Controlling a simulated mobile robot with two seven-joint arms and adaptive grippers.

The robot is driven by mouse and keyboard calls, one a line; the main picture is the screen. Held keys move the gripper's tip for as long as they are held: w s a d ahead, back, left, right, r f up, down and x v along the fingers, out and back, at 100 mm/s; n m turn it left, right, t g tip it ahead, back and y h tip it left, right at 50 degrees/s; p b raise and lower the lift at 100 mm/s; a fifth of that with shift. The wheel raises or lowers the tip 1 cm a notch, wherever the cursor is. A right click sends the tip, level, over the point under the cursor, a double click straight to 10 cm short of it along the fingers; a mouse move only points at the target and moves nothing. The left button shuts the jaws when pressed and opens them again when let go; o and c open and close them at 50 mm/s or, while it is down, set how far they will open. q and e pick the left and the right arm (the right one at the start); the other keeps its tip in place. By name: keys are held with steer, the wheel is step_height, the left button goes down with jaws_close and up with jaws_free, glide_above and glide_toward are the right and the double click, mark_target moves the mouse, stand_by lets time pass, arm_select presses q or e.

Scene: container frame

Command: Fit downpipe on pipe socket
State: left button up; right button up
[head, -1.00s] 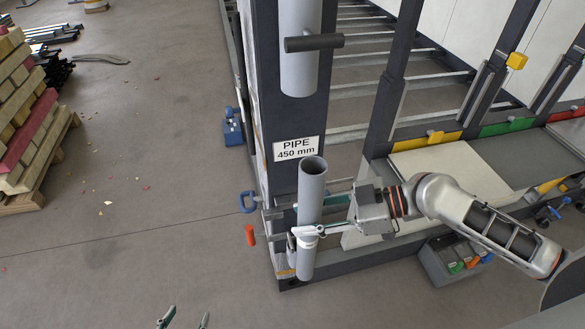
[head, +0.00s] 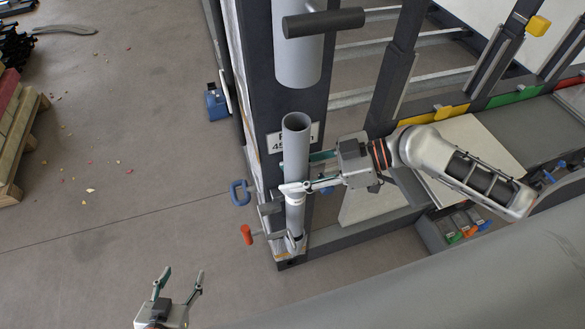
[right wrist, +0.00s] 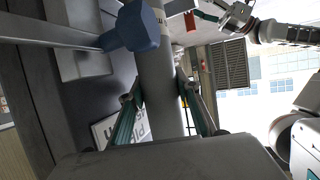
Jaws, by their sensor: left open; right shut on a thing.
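A grey open-topped downpipe (head: 296,150) stands roughly upright in front of the dark frame post, below a wider grey pipe (head: 298,60) with a dark crossbar. My right gripper (head: 296,187) is shut around the downpipe; in the right wrist view the pipe (right wrist: 157,85) passes between its fingers. A lighter pipe section (head: 295,216) shows below the gripper, ending at a bracket (head: 292,245) low on the post. I cannot tell which part is the socket or whether it is seated. My left gripper (head: 178,283) is open and empty over the floor.
A blue handle (head: 240,193) and a red handle (head: 247,234) stick out left of the post. A blue box (head: 216,103) hangs beyond. A grey bin with coloured items (head: 455,230) stands at lower right.

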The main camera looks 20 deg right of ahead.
steer(key=shift+f+b, duration=0.4)
steer(key=shift+f, duration=0.55)
arm_select(q)
steer(key=shift+s+f, duration=0.2)
steer(key=shift+f, duration=0.65)
arm_select(e)
steer(key=shift+r, duration=0.1)
arm_select(q)
steer(key=shift+w+r, duration=0.1)
steer(key=shift+w, duration=0.1)
steer(key=shift+f, duration=0.2)
